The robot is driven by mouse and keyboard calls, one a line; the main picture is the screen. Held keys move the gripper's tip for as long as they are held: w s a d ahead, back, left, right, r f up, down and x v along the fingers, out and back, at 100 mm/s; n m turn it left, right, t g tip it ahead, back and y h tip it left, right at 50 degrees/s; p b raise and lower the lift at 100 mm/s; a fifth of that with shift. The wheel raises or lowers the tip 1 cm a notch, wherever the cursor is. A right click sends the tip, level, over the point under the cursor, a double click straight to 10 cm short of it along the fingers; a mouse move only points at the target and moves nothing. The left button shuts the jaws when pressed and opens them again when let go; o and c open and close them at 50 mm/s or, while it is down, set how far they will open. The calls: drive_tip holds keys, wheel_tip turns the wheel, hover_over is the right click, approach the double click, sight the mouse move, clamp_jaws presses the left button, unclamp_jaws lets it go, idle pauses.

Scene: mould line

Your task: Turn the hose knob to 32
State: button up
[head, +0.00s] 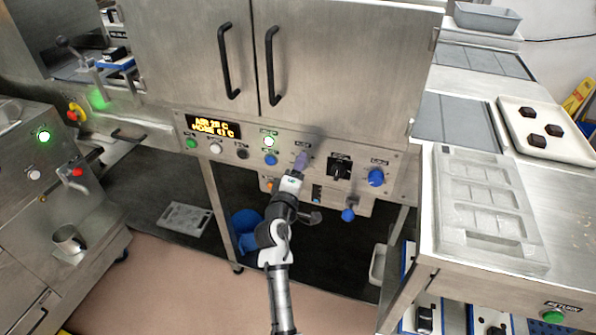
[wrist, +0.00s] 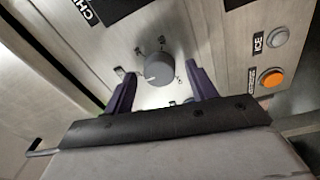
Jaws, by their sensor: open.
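A two-line amber display (head: 213,127) on the steel control panel appears to read "AIR 20 C" and a second line near "41 C"; the small text is blurred. My gripper (head: 301,161) is in front of the panel, right of the small buttons. In the wrist view, a round grey knob (wrist: 158,72) with a white pointer mark and ticks around it shows between and beyond the two purple fingers. The fingers are apart and appear not to touch it.
Right of my gripper are a black switch (head: 339,167) and a blue knob (head: 376,177); a blue valve handle (head: 348,214) hangs lower. The wrist view shows an orange button (wrist: 271,77) and a grey button (wrist: 277,37) labelled "ICE". Cabinet door handles (head: 272,65) stick out above.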

drive_tip(key=b+v, duration=0.4)
drive_tip(key=v, duration=0.9)
drive_tip(key=shift+s, duration=0.4)
drive_tip(key=shift+a+f, duration=0.1)
